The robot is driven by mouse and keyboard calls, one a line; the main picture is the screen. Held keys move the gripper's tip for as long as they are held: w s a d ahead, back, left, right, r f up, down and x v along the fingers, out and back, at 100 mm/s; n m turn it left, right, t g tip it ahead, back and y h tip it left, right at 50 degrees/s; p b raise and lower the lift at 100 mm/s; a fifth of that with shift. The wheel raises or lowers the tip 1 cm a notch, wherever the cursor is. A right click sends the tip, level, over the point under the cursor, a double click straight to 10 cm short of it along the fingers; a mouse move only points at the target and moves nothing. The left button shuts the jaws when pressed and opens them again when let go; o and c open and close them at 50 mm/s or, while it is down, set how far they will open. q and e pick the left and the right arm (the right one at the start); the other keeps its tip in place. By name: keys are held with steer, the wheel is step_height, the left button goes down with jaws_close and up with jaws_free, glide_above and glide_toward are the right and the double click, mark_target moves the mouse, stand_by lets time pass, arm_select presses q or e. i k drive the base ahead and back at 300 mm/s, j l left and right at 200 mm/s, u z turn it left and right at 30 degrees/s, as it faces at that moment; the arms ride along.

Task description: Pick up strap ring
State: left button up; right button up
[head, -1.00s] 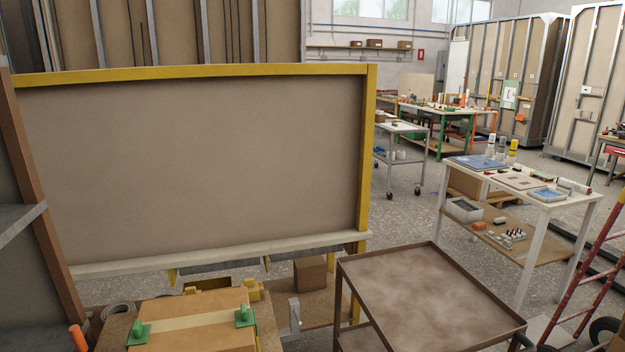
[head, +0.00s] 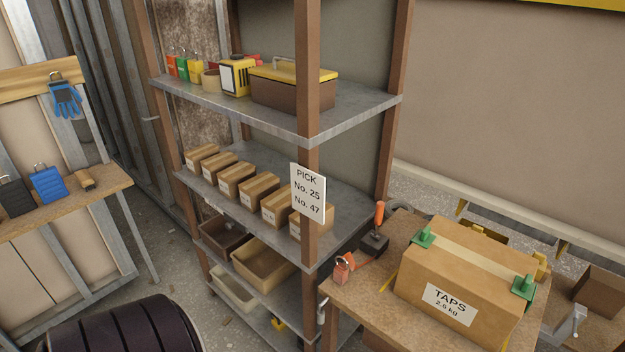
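No thing in the head view can be told for certain as the strap ring. A small orange-red item with what looks like a loop on top (head: 343,268) lies at the left edge of the workbench (head: 372,318); an orange band seems to run from it toward a dark tool with an upright orange handle (head: 379,213). Beside them is a cardboard box marked TAPS (head: 449,302), with a pale band across its top and green corner pieces (head: 523,287) at the band's ends. Neither of my grippers is in view.
A metal shelf rack (head: 350,108) stands left of the workbench, holding small cartons (head: 237,179), a brown case with a yellow lid (head: 293,88) and open bins (head: 262,268). A side bench (head: 105,188) with a blue padlock-shaped item (head: 47,183) is at far left.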

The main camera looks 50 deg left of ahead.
mark_target(341, 275)
steer(key=u, duration=1.3)
